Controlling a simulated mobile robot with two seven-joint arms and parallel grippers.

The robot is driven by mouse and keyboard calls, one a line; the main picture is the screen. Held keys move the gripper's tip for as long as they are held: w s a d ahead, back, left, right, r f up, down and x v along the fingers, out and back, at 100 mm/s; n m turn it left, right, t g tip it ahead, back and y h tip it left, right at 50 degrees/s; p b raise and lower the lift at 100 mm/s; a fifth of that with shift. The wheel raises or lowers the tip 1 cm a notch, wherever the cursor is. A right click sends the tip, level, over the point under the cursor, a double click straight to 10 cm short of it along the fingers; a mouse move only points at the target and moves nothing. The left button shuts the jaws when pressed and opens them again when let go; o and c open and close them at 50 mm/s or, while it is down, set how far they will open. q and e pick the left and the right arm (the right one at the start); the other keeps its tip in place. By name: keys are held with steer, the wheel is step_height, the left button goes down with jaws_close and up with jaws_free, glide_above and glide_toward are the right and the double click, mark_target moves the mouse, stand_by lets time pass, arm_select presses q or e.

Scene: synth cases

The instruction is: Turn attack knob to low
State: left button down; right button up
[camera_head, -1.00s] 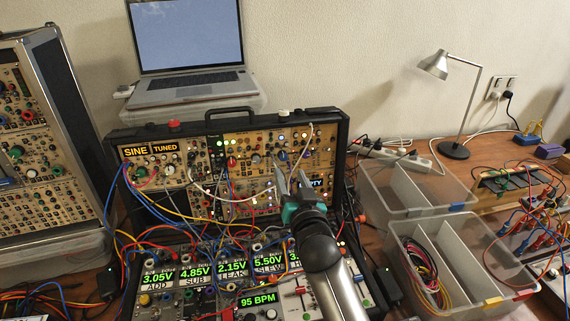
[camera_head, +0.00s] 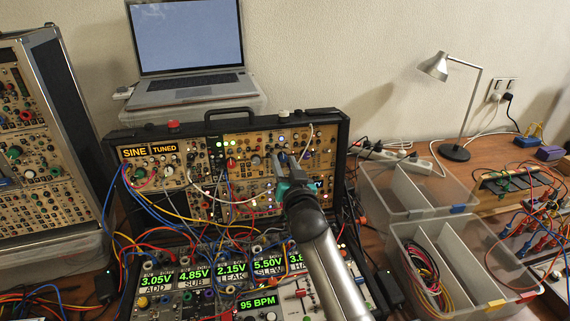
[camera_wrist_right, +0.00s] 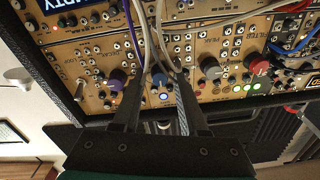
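A case of synth modules (camera_head: 345,130) stands upright below the laptop. My right gripper (camera_head: 285,164) reaches up to its gold panel, right of centre. In the right wrist view the panel appears upside down, and my right gripper (camera_wrist_right: 159,77) is open with one finger on each side of a blue-topped knob (camera_wrist_right: 159,80). Gaps show between knob and fingers. A lit white-blue button (camera_wrist_right: 163,97) sits near that knob. Patch cables hang close to the fingers. I cannot read which knob is labelled attack. My left gripper is not in view.
Patch cables (camera_head: 200,215) drape across the case front. Clear bins (camera_head: 455,255) stand at right.

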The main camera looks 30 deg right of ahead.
jaws_close()
stand_by(0.5)
steer(key=n+p, duration=0.2)
steer(key=n, duration=0.2)
steer(key=shift+r+y+p, duration=0.1)
steer(key=shift+y+p, duration=0.2)
steer(key=n+p, duration=0.2)
steer(key=n, duration=0.3)
steer(key=shift+d+y, duration=0.15)
steer(key=shift+y, duration=0.25)
steer(key=n+p, duration=0.3)
steer(key=n, duration=0.2)
steer(key=shift+r+n, duration=0.1)
steer(key=shift+n, duration=0.3)
steer(key=shift+n+g+p, duration=0.5)
steer(key=shift+n+p, duration=0.2)
steer(key=shift+n, duration=1.4)
steer(key=shift+y, duration=0.3)
